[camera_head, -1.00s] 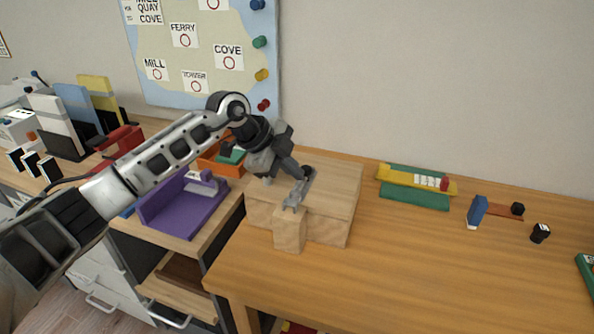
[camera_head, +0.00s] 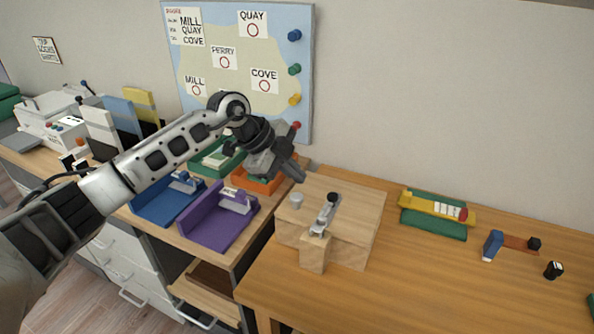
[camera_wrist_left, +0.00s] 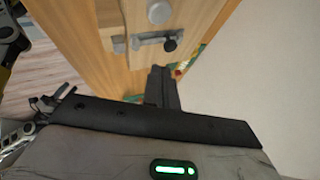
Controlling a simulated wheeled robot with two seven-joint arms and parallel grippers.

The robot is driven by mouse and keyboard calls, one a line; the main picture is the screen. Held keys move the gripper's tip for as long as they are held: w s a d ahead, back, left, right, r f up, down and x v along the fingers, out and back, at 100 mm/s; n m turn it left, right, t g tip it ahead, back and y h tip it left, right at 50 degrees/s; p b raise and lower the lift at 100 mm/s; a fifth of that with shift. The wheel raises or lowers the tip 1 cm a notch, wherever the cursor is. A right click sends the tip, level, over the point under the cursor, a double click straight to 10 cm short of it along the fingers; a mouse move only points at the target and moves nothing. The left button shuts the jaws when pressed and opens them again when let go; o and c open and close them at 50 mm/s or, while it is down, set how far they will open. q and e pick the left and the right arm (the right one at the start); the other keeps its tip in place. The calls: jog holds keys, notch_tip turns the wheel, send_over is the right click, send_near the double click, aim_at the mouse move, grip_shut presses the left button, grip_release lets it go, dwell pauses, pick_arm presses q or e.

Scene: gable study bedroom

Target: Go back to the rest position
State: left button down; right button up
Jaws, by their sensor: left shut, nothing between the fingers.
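My left gripper (camera_head: 300,176) is shut and empty. It is in the air to the upper left of a light wooden box (camera_head: 360,205) on the table. Its closed dark fingers also show in the left wrist view (camera_wrist_left: 162,84). The box carries a grey metal latch (camera_head: 325,217) with a black knob, and a small round grey knob (camera_head: 296,200). The gripper looks apart from the box and latch. My right gripper is not in view.
Blue (camera_head: 168,207) and purple (camera_head: 222,230) trays and an orange one (camera_head: 252,182) stand on the left counter under my arm. A yellow and green item (camera_head: 437,212) and a blue-ended tool (camera_head: 493,245) lie right of the box. The table front is clear.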

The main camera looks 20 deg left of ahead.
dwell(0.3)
